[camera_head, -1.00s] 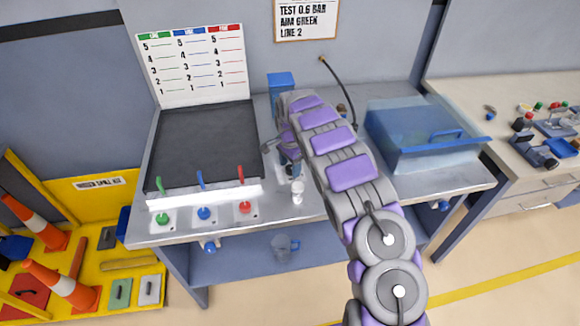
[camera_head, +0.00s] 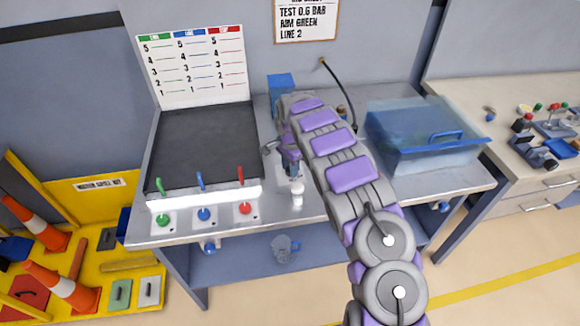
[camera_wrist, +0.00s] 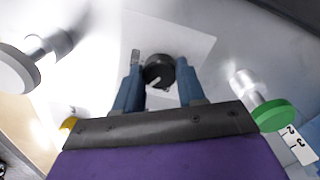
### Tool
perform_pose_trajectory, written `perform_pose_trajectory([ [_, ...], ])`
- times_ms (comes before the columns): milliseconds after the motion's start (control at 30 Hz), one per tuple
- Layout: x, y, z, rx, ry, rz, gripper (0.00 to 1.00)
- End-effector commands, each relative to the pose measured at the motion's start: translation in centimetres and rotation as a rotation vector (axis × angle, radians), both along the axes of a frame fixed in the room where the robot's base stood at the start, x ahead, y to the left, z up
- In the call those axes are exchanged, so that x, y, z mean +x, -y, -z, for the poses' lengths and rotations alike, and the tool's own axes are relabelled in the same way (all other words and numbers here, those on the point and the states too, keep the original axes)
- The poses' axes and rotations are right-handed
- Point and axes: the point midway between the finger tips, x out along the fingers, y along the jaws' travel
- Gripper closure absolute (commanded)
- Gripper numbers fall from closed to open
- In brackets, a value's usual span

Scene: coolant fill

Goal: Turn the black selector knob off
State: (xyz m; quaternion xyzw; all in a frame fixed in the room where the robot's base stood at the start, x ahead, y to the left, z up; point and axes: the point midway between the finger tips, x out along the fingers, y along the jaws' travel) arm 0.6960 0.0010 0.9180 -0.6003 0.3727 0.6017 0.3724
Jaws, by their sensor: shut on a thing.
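The black selector knob (camera_wrist: 158,70) sits on a pale plate (camera_wrist: 190,47) in the wrist view, between the two blue fingers of my gripper (camera_wrist: 158,84). A light mark on the knob points to the lower left. The fingers are shut on its sides. In the head view my gripper (camera_head: 291,168) is low over the metal bench top, right of the dark panel, and the knob itself cannot be made out there.
The wrist view shows a green-capped metal post (camera_wrist: 268,103) at right and a metal fitting with a pale disc (camera_wrist: 20,70) at left. On the bench are green, blue and red levers (camera_head: 200,181), a white-capped post (camera_head: 297,192) and a clear blue bin (camera_head: 420,135).

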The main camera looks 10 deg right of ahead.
Motion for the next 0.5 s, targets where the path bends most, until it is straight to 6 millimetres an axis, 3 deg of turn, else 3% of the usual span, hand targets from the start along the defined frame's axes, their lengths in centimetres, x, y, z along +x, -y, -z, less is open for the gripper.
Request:
perform_pose_trajectory([
  [267,0.12,-0.09,-0.22,0.002,0.004,-0.066,0.91],
  [500,0.07,-0.1,-0.32,0.0,0.0,-0.234,0.91],
])
